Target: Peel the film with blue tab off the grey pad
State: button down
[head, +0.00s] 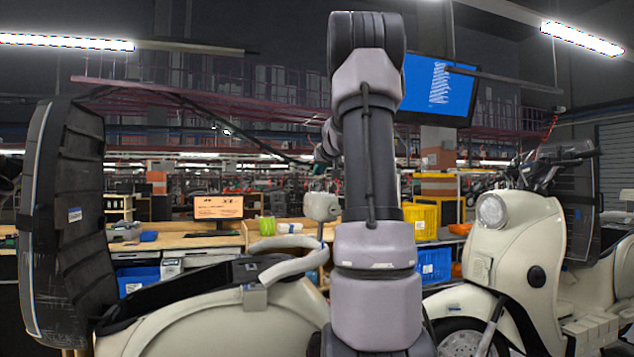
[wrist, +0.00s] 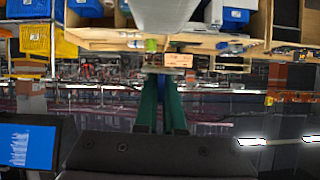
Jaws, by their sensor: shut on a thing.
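My gripper (wrist: 157,76) shows in the wrist view as two green fingers reaching away from the camera. Its tips are close together on a thin pale piece (wrist: 155,69), too small to tell whether it is the film. In the head view my arm hides most of the gripper. I cannot make out the grey pad or a film with a blue tab for certain. The gripper is apart from both.
A cream scooter body (head: 215,315) stands in front at left, with a rounded mirror (head: 322,206) beside my arm. Another cream scooter (head: 525,240) stands at right. A tall dark panel (head: 75,235) rises at left. A workbench (head: 190,241) with a screen (head: 218,207) lies behind.

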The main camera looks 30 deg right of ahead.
jog(key=shift+s+a+r, duration=0.1)
jog(key=shift+s+r, duration=0.1)
jog(key=shift+r, duration=0.4)
jog(key=shift+s+a+r, duration=0.1)
jog(key=shift+s+r, duration=0.1)
jog(key=shift+r, duration=0.4)
jog(key=shift+r, duration=0.1)
notch_tip(320, 180, up, 7)
jog(key=s+a, duration=0.1)
jog(key=s, duration=0.2)
jog(key=shift+a, duration=0.15)
jog(key=shift+r, duration=0.2)
jog(key=shift+s+a+r, duration=0.15)
jog(key=shift+s+r, duration=0.15)
jog(key=shift+r, duration=0.6)
jog(key=shift+s+a+r, duration=0.2)
jog(key=shift+s+r, duration=0.15)
jog(key=shift+r, duration=0.5)
jog(key=shift+s+a+r, duration=0.15)
jog(key=shift+s+r, duration=0.15)
jog(key=shift+r, duration=0.6)
